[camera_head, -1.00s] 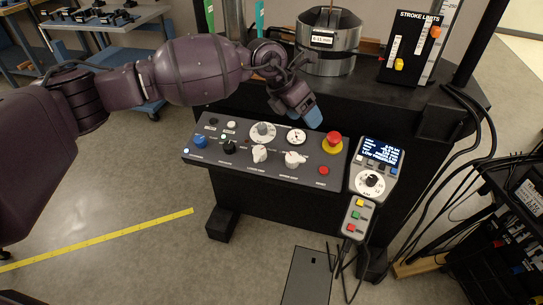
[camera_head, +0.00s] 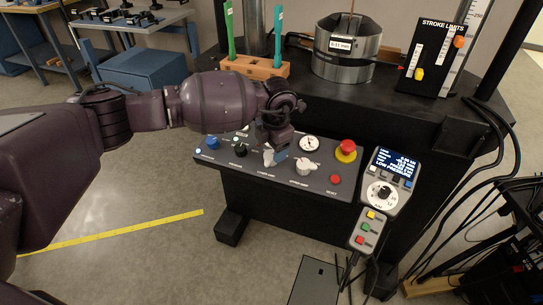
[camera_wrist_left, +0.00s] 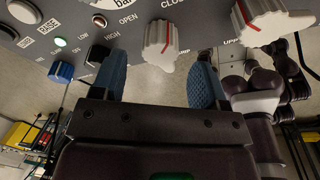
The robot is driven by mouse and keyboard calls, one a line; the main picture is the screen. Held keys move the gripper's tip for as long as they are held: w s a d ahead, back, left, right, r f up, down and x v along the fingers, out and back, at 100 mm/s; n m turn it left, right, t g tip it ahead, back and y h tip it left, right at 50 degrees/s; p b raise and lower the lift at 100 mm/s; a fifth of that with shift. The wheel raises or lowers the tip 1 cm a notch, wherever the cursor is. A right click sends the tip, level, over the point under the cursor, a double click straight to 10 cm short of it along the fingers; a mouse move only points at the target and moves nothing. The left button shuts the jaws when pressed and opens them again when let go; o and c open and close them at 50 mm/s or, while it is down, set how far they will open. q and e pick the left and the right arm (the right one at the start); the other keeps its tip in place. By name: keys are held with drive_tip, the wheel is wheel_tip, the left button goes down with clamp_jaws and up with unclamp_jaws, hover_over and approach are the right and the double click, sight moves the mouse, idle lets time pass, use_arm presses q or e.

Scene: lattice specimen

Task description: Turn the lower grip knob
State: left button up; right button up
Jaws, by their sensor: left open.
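The lower grip knob (camera_head: 268,159) is a white lever-shaped knob on the sloping dark control panel (camera_head: 211,166). It is partly hidden by my left gripper (camera_head: 279,153). In the left wrist view this knob (camera_wrist_left: 160,44) has a red line and stands roughly upright in the picture. My left gripper (camera_wrist_left: 158,86) is open, with one blue fingertip to either side of the knob's line. The knob's end appears just beyond the fingertips; I see no grip on it. The similar upper knob (camera_head: 305,167) is to the right, also seen in the wrist view (camera_wrist_left: 270,20). My right gripper is not in view.
A red emergency button (camera_head: 347,149), a red button (camera_head: 335,180) and a blue knob (camera_head: 212,143) are on the same panel. A pendant with a screen (camera_head: 397,163) hangs at right. A metal cylinder (camera_head: 345,50) stands behind.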

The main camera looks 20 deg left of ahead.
sight(271, 155)
use_arm(q)
drive_tip(key=shift+w+a+f+b, duration=0.1)
drive_tip(key=shift+f+b, duration=0.05)
drive_tip(key=shift+f, duration=0.9)
drive_tip(key=shift+w+a+f+b, duration=0.1)
drive_tip(key=shift+f+b, duration=0.05)
drive_tip(key=shift+f, duration=0.85)
drive_tip(key=c, duration=0.9)
